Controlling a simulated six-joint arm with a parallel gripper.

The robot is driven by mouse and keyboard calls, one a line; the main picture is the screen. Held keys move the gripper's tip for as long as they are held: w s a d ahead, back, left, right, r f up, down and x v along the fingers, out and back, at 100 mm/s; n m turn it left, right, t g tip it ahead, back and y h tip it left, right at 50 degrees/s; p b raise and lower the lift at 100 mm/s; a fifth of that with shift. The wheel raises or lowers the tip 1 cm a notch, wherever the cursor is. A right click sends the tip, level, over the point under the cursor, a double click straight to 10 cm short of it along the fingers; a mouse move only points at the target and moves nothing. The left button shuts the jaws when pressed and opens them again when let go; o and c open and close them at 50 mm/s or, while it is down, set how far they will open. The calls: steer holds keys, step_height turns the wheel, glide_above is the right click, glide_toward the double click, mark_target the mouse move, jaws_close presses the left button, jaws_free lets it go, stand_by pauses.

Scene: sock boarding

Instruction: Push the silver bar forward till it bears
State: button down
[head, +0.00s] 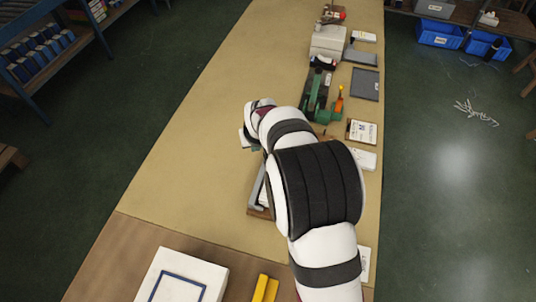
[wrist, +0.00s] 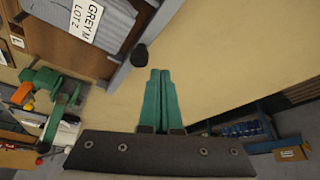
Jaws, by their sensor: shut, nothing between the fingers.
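My gripper (wrist: 159,73) points up the wrist view with its two green fingers together and nothing between them. A silver bar (wrist: 157,22) runs along the near side of a wooden tray (wrist: 65,47). A black knob (wrist: 139,55) is at the bar, just left of my fingertips; I cannot tell whether they touch. Grey folded fabric (wrist: 55,10) lies in the tray under a label reading "GREY M LOT Z" (wrist: 88,16).
A green device (head: 316,95) with an orange part stands on the bench beyond my arm. Cards and boxes line the bench's right edge. A white box (head: 185,275) and yellow bars (head: 265,288) are at the near end. The bench's left side (head: 190,150) is clear.

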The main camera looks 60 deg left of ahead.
steer(key=shift+w+d, duration=0.1)
steer(key=shift+w, duration=0.05)
steer(key=shift+w+d, duration=1.55)
steer(key=shift+d, duration=0.05)
steer(key=shift+w+d, duration=0.2)
stand_by(0.7)
steer(key=shift+a, duration=0.1)
steer(key=shift+s+a, duration=0.35)
steer(key=shift+s, duration=0.1)
step_height(320, 180, up, 7)
stand_by(0.3)
